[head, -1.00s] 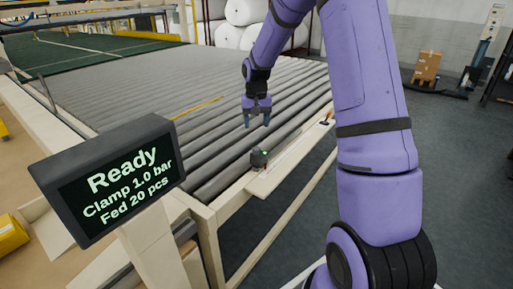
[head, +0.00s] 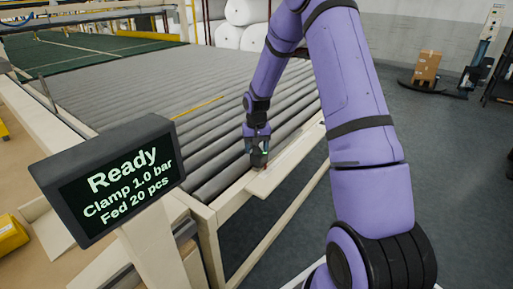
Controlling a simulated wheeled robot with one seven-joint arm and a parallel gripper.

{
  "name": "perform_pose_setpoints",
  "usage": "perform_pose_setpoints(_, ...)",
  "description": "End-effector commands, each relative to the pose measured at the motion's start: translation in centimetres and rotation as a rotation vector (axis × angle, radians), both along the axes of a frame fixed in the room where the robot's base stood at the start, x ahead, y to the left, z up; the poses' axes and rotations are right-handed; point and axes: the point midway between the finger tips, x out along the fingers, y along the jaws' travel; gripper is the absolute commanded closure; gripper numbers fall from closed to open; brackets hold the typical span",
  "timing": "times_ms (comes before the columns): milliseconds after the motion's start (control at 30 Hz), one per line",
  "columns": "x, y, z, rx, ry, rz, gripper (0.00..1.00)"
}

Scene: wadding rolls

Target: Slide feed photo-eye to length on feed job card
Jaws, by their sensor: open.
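The feed photo-eye (head: 258,160) is a small dark block with a green light. It sits on the pale side rail (head: 295,163) along the right edge of the roller bed, near its front end. My gripper (head: 258,153) points down right at the photo-eye, its fingers around or beside it. The jaws are open; whether they touch the block cannot be told. A small reddish part shows just below the block. No job card can be made out in this view.
A dark display (head: 112,180) at front left reads "Ready, Clamp 1.0 bar, Fed 20 pcs". Grey rollers (head: 130,95) fill the bed left of the gripper. White rolls (head: 245,12) stand behind. The floor (head: 440,160) at right is clear near the rail.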

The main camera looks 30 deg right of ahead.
Motion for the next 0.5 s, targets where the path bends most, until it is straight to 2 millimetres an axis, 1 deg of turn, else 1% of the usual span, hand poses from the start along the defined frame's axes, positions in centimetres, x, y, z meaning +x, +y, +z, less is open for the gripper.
perform_pose_setpoints(100, -0.01, 0.0, 0.01, 0.0, 0.0, 0.0, 0.41)
perform_pose_setpoints(267, -0.01, 0.0, 0.02, 0.0, 0.0, 0.0, 0.78)
perform_pose_setpoints(300, -0.01, 0.0, 0.02, 0.0, 0.0, 0.0, 0.87)
perform_pose_setpoints(367, -0.01, 0.0, 0.03, 0.0, 0.0, 0.0, 1.0)
perform_pose_setpoints(500, 0.03, -0.12, 0.03, 0.0, 0.0, 0.0, 1.0)
